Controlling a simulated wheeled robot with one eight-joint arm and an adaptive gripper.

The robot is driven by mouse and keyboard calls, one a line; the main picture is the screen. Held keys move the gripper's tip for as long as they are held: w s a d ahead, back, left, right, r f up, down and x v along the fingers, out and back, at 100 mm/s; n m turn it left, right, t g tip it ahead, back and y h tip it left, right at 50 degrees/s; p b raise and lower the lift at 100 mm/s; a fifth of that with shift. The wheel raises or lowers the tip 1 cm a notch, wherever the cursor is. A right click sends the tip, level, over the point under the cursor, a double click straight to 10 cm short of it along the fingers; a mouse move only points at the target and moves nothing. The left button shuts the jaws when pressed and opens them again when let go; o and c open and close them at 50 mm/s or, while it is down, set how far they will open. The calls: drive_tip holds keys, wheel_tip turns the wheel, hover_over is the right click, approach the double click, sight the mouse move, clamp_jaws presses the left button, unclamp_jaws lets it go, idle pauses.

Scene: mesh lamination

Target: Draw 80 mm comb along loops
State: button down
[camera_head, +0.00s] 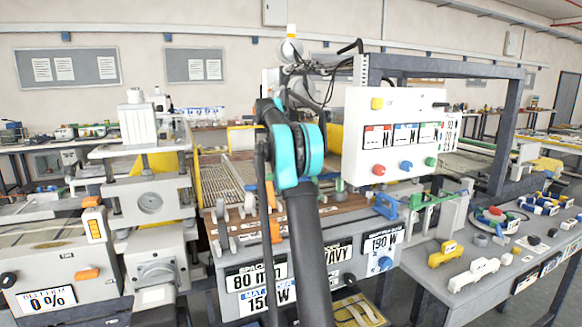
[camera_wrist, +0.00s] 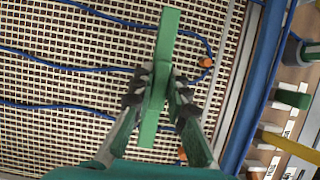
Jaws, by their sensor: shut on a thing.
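In the wrist view my gripper (camera_wrist: 160,90) is shut on a long, flat green bar, the comb (camera_wrist: 170,35), gripped near its middle. The comb runs nearly up and down the picture over a pale mesh (camera_wrist: 60,75). A blue cable (camera_wrist: 75,65) lies on the mesh in wavy loops, running left to right and bending round near an orange piece (camera_wrist: 207,62), to the right of the comb. The comb covers part of the cable; I cannot tell whether it touches the mesh. In the head view my arm hides the gripper and comb.
A blue rail (camera_wrist: 255,85) edges the mesh at right. Beyond it are a green piece (camera_wrist: 293,97) and a yellow piece (camera_wrist: 275,137) beside white labels. In the head view, a white control panel (camera_head: 400,135) stands right of my arm, and a press (camera_head: 150,200) stands left.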

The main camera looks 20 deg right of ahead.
drive_tip(key=shift+w+a, duration=0.1)
drive_tip(key=shift+w, duration=2.3)
wheel_tip(320, 180, up, 5)
drive_tip(key=shift+r, duration=0.1)
drive_tip(key=shift+s, duration=0.1)
